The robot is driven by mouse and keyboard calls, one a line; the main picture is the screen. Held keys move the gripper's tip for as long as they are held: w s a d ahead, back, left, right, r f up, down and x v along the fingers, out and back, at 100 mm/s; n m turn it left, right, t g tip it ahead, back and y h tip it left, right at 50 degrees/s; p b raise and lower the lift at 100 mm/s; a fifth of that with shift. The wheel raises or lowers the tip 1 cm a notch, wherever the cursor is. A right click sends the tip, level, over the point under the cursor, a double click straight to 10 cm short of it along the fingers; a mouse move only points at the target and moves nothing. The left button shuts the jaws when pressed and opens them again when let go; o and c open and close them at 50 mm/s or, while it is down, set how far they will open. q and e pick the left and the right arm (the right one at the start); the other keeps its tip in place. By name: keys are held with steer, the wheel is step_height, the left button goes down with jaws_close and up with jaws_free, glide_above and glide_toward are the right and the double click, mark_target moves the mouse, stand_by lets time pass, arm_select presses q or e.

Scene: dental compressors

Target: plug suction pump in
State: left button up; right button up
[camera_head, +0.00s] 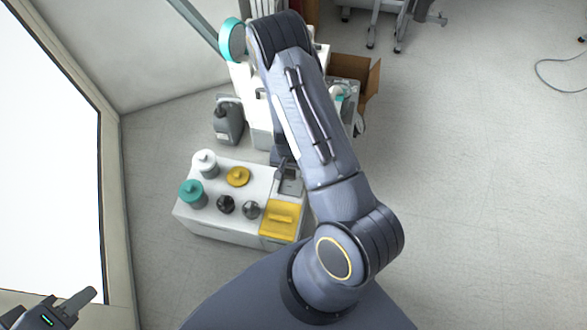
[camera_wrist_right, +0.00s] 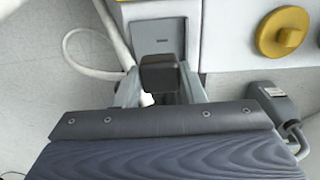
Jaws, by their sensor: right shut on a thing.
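My right gripper (camera_wrist_right: 160,80) is shut on a dark block-shaped plug (camera_wrist_right: 160,72), with a small white piece, perhaps its cord, below it. The plug is right at a grey socket panel (camera_wrist_right: 162,34) on a white unit; I cannot tell whether it is inserted. In the head view this grey panel (camera_head: 291,186) is on the white cabinet (camera_head: 235,239), and my right forearm partly hides the gripper there. My left gripper (camera_head: 78,302) is at the lower left, away from the cabinet; its jaw opening is unclear. I cannot tell which unit is the suction pump.
The cabinet top carries a white jar (camera_head: 205,163), a teal jar (camera_head: 192,194), a yellow knob (camera_head: 238,177), dark knobs and a yellow lid (camera_head: 280,218). A grey canister (camera_head: 228,122) and cardboard box (camera_head: 362,72) stand behind. A white hose (camera_wrist_right: 82,72) loops beside the panel.

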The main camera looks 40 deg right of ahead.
mark_target(291, 183)
steer(key=shift+w+d+f+b, duration=0.1)
steer(key=shift+d+f+b, duration=0.05)
steer(key=shift+f+b, duration=2.2)
steer(key=shift+f+p, duration=0.35)
steer(key=shift+p, duration=0.05)
steer(key=shift+f+b, duration=0.65)
steer(key=o, duration=1)
steer(key=shift+w, duration=0.1)
steer(key=shift+r, duration=0.1)
